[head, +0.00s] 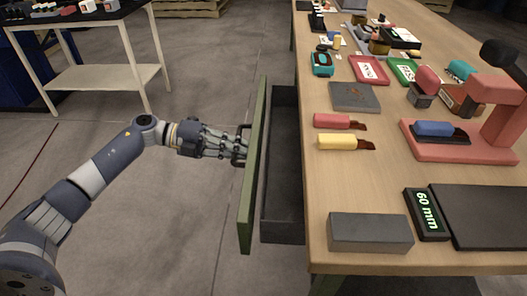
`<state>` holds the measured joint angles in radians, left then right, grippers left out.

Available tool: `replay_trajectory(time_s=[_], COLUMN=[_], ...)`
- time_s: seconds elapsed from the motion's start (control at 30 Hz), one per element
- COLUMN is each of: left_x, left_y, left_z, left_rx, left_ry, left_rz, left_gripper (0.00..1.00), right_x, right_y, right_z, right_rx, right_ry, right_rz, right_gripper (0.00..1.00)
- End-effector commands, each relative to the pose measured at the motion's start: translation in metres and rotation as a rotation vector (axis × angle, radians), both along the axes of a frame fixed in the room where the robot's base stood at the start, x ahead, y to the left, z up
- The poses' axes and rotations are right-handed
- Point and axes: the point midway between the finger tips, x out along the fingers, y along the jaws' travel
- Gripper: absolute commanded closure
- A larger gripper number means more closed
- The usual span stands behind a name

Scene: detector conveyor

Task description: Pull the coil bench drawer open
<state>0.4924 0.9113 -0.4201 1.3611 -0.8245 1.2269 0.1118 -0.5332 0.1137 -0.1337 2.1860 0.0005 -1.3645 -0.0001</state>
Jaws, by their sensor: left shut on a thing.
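The coil bench drawer has a green front panel (254,170) and a dark grey inside (284,205). It stands pulled out from the left side of the wooden bench (375,200), and the part of its inside that shows looks empty. My left gripper (238,154) is shut on the dark handle on the outer face of the green front. My left arm reaches in from the lower left. The right gripper is not in view.
A grey block (370,233) and a display reading 60 mm (427,214) lie on the bench's near end. Red and yellow handled tools and a pink stand (455,150) are behind them. The floor beside the drawer is clear.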

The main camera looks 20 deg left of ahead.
Motion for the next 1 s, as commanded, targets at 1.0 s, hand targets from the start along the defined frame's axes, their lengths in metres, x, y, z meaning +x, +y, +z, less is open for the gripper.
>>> replay_trajectory(time_s=[1.0], left_x=[-0.036], left_y=[0.128], left_z=[0.001], left_rx=[-0.002], left_ry=[-0.003], left_rz=[0.002], left_gripper=[1.0], right_x=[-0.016], right_y=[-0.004], right_z=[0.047], right_rx=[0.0], right_ry=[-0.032], right_rz=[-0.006], right_gripper=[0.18])
